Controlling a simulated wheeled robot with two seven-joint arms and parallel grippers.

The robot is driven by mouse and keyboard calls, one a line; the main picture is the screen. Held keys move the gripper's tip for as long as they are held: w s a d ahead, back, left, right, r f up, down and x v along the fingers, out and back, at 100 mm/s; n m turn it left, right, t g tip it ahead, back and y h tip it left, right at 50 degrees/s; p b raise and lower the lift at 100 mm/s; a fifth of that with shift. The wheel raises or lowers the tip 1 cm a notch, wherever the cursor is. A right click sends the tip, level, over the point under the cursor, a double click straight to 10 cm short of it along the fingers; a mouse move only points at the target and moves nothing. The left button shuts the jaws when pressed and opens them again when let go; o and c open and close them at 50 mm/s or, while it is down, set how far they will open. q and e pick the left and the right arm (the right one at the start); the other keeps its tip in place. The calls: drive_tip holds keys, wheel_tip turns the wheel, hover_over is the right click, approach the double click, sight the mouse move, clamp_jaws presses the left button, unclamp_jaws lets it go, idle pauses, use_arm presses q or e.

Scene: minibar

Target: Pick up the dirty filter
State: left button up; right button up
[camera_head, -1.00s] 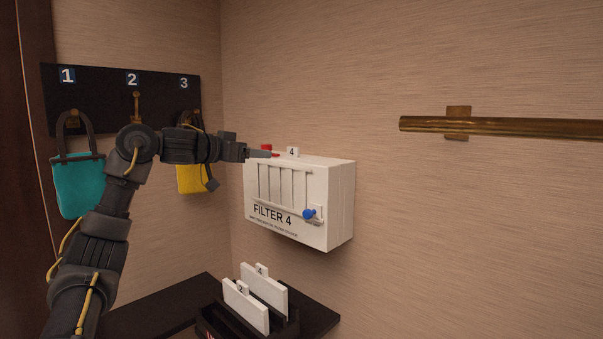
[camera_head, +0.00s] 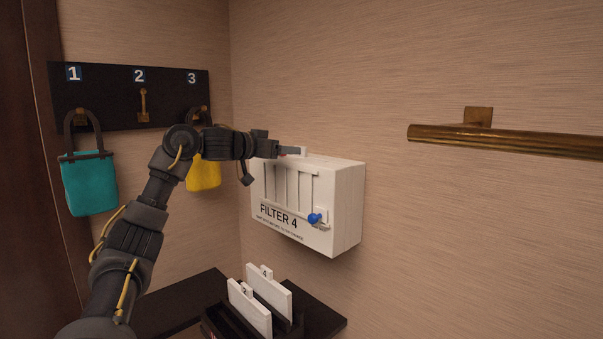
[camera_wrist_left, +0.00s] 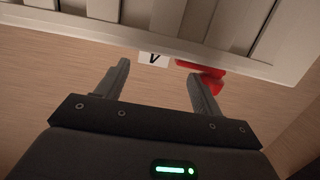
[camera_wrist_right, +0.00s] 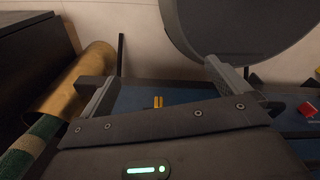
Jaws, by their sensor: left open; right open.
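A white filter box (camera_head: 305,215) labelled FILTER 4 hangs on the wall, with slats in front and a blue knob (camera_head: 315,218). A small white tab (camera_head: 303,151) stands on its top; in the left wrist view the numbered tab (camera_wrist_left: 153,59) shows between and beyond the fingertips. The filter body is hidden inside the box. My left gripper (camera_head: 292,151) is open and empty at the box's top edge, close to the tab. A red part (camera_wrist_left: 207,78) is near one finger. My right gripper (camera_wrist_right: 158,75) is open and empty, outside the head view.
Below, white filters numbered 2 (camera_head: 249,308) and 4 (camera_head: 268,291) stand in a black holder on a dark shelf (camera_head: 185,300). Teal (camera_head: 89,184) and yellow (camera_head: 203,174) bags hang at left. A brass rail (camera_head: 510,141) is at right. A gold cylinder (camera_wrist_right: 75,80) is beside my right gripper.

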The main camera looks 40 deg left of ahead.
sight(297, 157)
use_arm(q)
drive_tip(key=shift+w+d+r+p, duration=0.1)
drive_tip(key=shift+r+p, duration=0.05)
drive_tip(key=shift+p, duration=0.15)
drive_tip(key=w+p, duration=0.1)
drive_tip(key=w, duration=0.1)
drive_tip(key=w+d+p, duration=0.1)
drive_tip(key=w+p, duration=0.1)
drive_tip(key=shift+w, duration=0.1)
drive_tip(key=shift+w+f, duration=0.25)
drive_tip(key=shift+f, duration=0.05)
drive_tip(key=shift+s, duration=0.15)
drive_tip(key=c, duration=1.4)
drive_tip(key=shift+o, duration=0.2)
drive_tip(key=shift+r, duration=0.1)
